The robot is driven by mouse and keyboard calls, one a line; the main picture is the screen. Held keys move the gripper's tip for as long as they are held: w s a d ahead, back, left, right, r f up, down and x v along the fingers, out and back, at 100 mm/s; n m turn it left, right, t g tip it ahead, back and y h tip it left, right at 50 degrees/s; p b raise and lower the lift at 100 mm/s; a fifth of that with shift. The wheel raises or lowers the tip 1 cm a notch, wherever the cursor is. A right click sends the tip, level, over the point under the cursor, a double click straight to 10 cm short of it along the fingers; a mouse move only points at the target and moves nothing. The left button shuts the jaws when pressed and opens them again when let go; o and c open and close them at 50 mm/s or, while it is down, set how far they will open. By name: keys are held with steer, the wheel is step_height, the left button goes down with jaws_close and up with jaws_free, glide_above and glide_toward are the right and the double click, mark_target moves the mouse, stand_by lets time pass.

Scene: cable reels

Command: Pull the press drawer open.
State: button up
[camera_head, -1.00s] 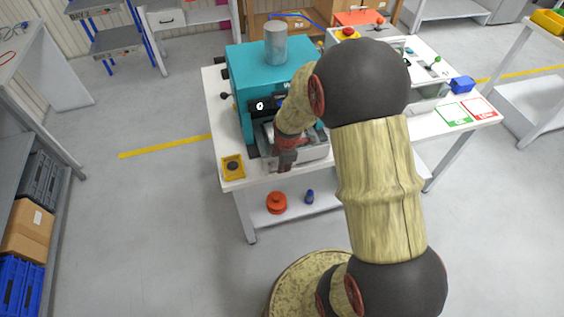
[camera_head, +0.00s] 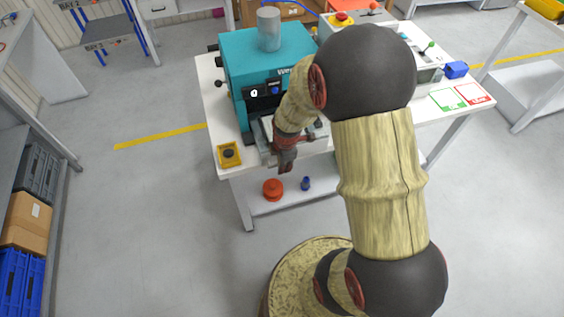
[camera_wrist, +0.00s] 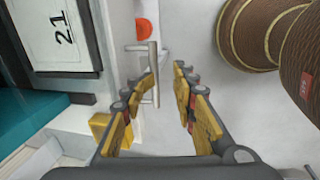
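The teal press (camera_head: 255,55) stands on the white table. Its pale drawer (camera_head: 267,154) juts out at the lower front, partly hidden behind my arm. In the wrist view a dark-framed plate marked "21" (camera_wrist: 62,32) lies beside the drawer's pale front wall (camera_wrist: 122,45). The drawer's metal bar handle (camera_wrist: 154,85) stands off that wall on a post. My gripper (camera_wrist: 166,68) is open, with the handle bar close to its left fingertip; contact cannot be told. In the head view my gripper (camera_head: 284,160) is at the drawer front.
A yellow button box (camera_head: 229,155) sits at the table's front-left corner. An orange reel (camera_head: 273,189) and a small blue item (camera_head: 305,184) are on the lower shelf. Green and red cards (camera_head: 460,96) lie at the right. Floor in front of the table is clear.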

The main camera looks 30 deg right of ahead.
steer(key=shift+r, duration=0.1)
step_height(320, 180, up, 9)
steer(key=s+p, duration=0.1)
steer(key=p, duration=0.5)
steer(key=shift+s+a, duration=0.2)
steer(key=shift+s, duration=0.1)
stand_by(0.6)
step_height(320, 180, up, 11)
steer(key=s, duration=0.2)
steer(key=shift+a+r, duration=0.2)
steer(key=shift+a, duration=0.15)
steer(key=shift+s, duration=0.1)
